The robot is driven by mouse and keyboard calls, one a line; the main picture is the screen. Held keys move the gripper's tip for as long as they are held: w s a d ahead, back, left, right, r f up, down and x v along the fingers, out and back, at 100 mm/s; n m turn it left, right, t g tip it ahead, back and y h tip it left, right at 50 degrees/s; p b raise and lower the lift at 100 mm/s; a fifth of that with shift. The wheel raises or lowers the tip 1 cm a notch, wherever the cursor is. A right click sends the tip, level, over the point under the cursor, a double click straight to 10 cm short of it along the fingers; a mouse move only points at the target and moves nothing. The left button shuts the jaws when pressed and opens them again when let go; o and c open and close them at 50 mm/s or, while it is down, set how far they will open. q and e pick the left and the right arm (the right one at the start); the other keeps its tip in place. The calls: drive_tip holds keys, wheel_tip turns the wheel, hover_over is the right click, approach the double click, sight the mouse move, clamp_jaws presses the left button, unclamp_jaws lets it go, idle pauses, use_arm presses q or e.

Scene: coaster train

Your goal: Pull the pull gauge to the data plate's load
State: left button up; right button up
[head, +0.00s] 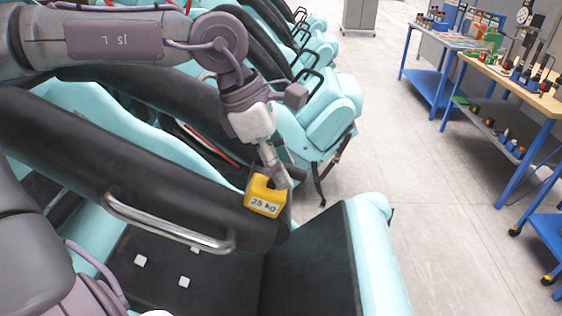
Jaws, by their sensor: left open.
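A yellow block with a white face reading "25 kg" (265,196), which looks like the pull gauge, sits at the right end of the black padded restraint (150,165) of the nearest seat. My left gripper (275,176) comes down on it from above. Its fingers are open and at the block's top edge; I cannot tell whether they touch it. A bent metal grab handle (168,222) is fixed along the restraint. I cannot make out a data plate. My right gripper is not in view.
Small white squares (184,282) lie on the black seat (150,270) below the restraint. More turquoise coaster seats (335,110) run to the back. A wooden-topped workbench (510,85) with tools stands at the right. The grey floor between is clear.

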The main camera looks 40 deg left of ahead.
use_arm(q)
clamp_jaws()
idle(0.3)
drive_tip(key=r, duration=0.1)
drive_tip(key=r+p, duration=0.1)
drive_tip(key=w+d+r, duration=0.1)
drive_tip(key=shift+d+r, duration=0.1)
drive_tip(key=shift+r, duration=0.25)
drive_tip(key=shift+d, duration=0.1)
drive_tip(key=shift+c, duration=1.3)
unclamp_jaws()
drive_tip(key=shift+r, duration=0.1)
drive_tip(key=shift+o, duration=1.3)
drive_tip(key=shift+s, duration=0.15)
